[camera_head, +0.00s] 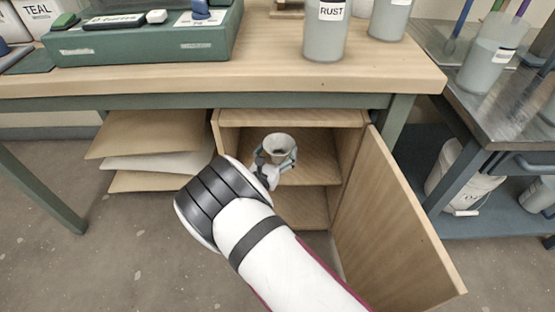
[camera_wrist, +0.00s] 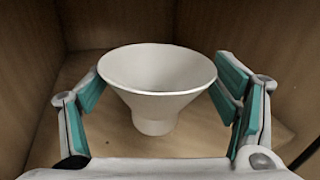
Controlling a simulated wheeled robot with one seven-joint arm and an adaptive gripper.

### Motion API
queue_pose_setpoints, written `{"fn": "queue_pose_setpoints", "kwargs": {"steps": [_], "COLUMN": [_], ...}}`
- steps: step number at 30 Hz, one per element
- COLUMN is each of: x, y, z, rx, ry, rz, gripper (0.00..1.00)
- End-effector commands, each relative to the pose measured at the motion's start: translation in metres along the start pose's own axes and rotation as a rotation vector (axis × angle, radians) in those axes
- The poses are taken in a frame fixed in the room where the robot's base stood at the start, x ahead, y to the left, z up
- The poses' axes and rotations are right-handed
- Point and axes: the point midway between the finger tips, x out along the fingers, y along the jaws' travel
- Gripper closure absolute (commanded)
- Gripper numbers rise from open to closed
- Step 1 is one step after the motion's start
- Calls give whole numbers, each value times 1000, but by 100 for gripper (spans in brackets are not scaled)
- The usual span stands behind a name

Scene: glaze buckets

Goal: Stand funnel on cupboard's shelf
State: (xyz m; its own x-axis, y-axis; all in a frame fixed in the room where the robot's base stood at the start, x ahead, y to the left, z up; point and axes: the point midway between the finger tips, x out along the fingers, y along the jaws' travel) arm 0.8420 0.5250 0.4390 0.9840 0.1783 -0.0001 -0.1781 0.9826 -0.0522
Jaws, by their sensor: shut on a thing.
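The pale grey funnel (camera_head: 280,140) is inside the open wooden cupboard (camera_head: 352,165), wide mouth up and roughly upright. My gripper (camera_head: 276,157) reaches in from the front and is shut on the funnel, with teal-padded fingers on its left and right. In the wrist view the funnel (camera_wrist: 156,100) sits between the fingers of my gripper (camera_wrist: 160,92), over the cupboard's shelf (camera_wrist: 205,140). I cannot tell whether its lower end touches the shelf. In the head view the shelf (camera_head: 318,172) is partly hidden by my arm.
The cupboard door (camera_head: 395,225) stands open to the right. Side walls and a back panel enclose the shelf closely. The workbench top (camera_head: 270,75) overhangs above, with a rust-labelled bucket (camera_head: 325,35). Boards (camera_head: 150,150) are stacked left of the cupboard; a metal cart (camera_head: 490,90) is at right.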

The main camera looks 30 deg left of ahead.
Motion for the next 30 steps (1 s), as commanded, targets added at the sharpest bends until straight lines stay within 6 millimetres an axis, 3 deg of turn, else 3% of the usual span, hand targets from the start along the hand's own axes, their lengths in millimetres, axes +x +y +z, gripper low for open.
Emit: {"fn": "queue_pose_setpoints", "kwargs": {"steps": [4,12,24,25,27,30], "x": [10,9,8,8,8,8], "y": [3,5,5,5,5,5], "z": [-1,-35,-38,-38,-38,-38], "rx": [2,0,-1,-1,0,0], "ry": [-1,0,0,0,0,0], "rz": [0,0,0,0,0,0], "gripper": [62,62,62,15,0,0]}}
